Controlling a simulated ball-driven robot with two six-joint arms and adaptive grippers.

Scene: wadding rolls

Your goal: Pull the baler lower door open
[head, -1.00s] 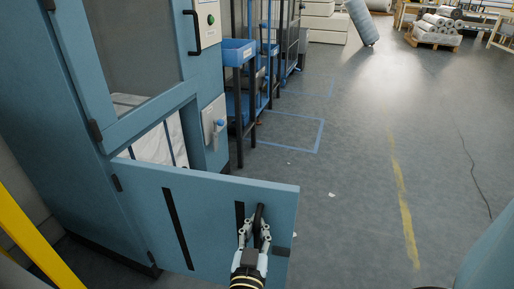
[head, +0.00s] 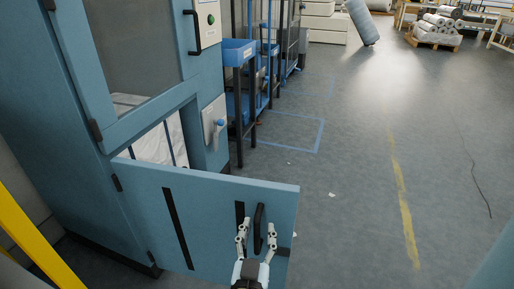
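The baler lower door (head: 215,215) is a blue panel with two dark vertical slots, hinged at its left edge. It stands swung open away from the baler (head: 75,130). A black vertical handle (head: 259,228) is on its face near the free edge. My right gripper (head: 257,229) is open, with one finger on each side of the handle and a gap between fingers and handle. Behind the door, a white wrapped bale with dark straps (head: 160,147) shows in the opening. My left gripper is not in view.
The baler's upper door has a black handle (head: 193,32). A blue rack with trays (head: 238,52) stands beside the baler. Open grey floor (head: 350,170) with a yellow line (head: 402,200) lies to the right. A yellow post (head: 35,240) is at lower left.

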